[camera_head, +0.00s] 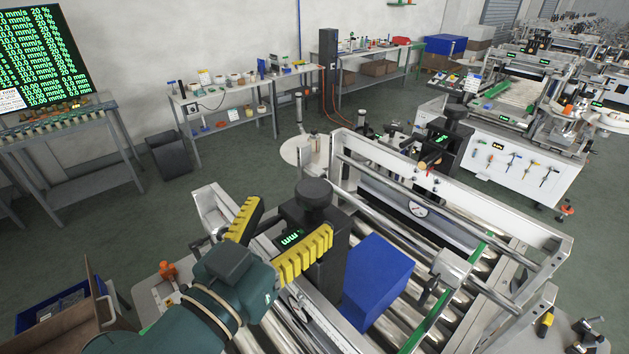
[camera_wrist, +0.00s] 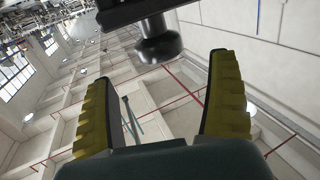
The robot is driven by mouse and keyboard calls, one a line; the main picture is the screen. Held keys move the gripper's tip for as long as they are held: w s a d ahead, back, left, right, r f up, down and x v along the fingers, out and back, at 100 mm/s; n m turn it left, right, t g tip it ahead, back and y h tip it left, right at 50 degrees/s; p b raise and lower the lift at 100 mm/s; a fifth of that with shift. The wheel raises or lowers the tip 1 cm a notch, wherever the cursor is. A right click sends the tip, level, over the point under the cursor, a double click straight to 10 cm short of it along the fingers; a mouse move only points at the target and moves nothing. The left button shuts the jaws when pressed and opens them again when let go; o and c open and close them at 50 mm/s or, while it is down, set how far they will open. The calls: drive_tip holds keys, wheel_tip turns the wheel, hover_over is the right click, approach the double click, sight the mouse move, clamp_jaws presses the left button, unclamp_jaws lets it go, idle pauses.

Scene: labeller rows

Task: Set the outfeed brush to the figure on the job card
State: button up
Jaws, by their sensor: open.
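My gripper (camera_head: 290,219) is open and empty, its yellow ribbed fingers spread on either side of a black post unit with a green "mm" readout (camera_head: 290,240). A black round knob (camera_head: 314,194) tops that unit. In the wrist view the knob (camera_wrist: 158,48) sits just beyond the fingertips, between their lines and apart from both. A second black unit with a knob (camera_head: 455,112) and a green readout stands farther back on the same machine. I cannot tell which unit sets the outfeed brush. No job card figure is legible to me.
A blue block (camera_head: 377,278) sits on the machine's rollers right of the near unit. Silver rails (camera_head: 450,195) frame the conveyor. A screen (camera_head: 42,52) with green figures stands at the left. Benches (camera_head: 225,120) line the back wall, with open green floor before them.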

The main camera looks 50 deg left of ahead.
sight(328, 181)
drive_tip(key=p+x, duration=0.1)
drive_tip(key=x, duration=0.6)
drive_tip(key=shift+w, duration=0.25)
drive_tip(key=c, duration=1.2)
drive_tip(key=shift+a+f+m+h+b, duration=0.15)
drive_tip(key=shift+f+m+h+b, duration=0.15)
drive_tip(key=shift+m+h+b, duration=0.35)
drive_tip(key=m+t+h+b, duration=0.1)
drive_tip(key=h+b, duration=0.1)
drive_tip(key=shift+h, duration=0.35)
drive_tip(key=shift+r+m+h+b, duration=0.2)
drive_tip(key=shift+m+h+b, duration=0.3)
drive_tip(key=shift+m+h, duration=0.1)
drive_tip(key=shift+r, duration=0.1)
